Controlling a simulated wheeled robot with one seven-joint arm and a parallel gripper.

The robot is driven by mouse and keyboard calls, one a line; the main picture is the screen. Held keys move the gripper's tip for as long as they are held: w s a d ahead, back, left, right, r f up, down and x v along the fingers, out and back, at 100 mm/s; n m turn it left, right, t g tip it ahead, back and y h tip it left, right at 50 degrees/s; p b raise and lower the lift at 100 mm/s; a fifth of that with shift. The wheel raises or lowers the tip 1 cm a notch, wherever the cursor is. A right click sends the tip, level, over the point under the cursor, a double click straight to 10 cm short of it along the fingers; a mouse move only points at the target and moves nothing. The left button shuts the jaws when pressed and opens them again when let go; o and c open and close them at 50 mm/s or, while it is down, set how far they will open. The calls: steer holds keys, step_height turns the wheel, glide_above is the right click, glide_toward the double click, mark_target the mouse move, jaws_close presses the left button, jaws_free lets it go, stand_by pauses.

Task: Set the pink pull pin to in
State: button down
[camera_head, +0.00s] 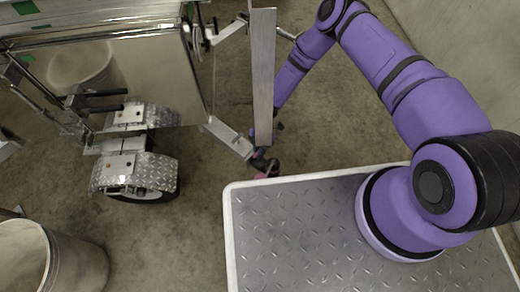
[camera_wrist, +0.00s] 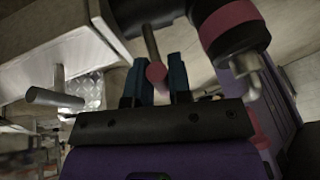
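In the wrist view, a thin rod with a pink round end (camera_wrist: 156,75), which looks like the pink pull pin, points down between the two dark blue fingers of my gripper (camera_wrist: 161,78). The fingers stand apart, one on each side of the pink end. I cannot tell whether they press on it. In the head view, my gripper is mostly hidden behind the upright aluminium post (camera_head: 263,75), near the end of the trailer's tongue (camera_head: 228,135). A dark part with small pink spots (camera_head: 265,166) shows there. How far the pin is in is not clear.
A black cylinder with a pink band (camera_wrist: 229,18) is close at the right of the fingers. A metal bar (camera_wrist: 55,97) juts out at left. The trailer (camera_head: 150,75) with diamond-plate fenders (camera_head: 135,172) is at left. A bucket (camera_head: 75,262) stands at lower left.

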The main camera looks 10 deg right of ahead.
mark_target(259, 160)
steer(key=shift+f, duration=1.95)
steer(key=c, duration=1.1)
jaws_free()
steer(key=v, duration=1)
steer(key=shift+w+d+r, duration=0.1)
steer(key=shift+w+r, duration=0.05)
steer(key=shift+r, duration=0.2)
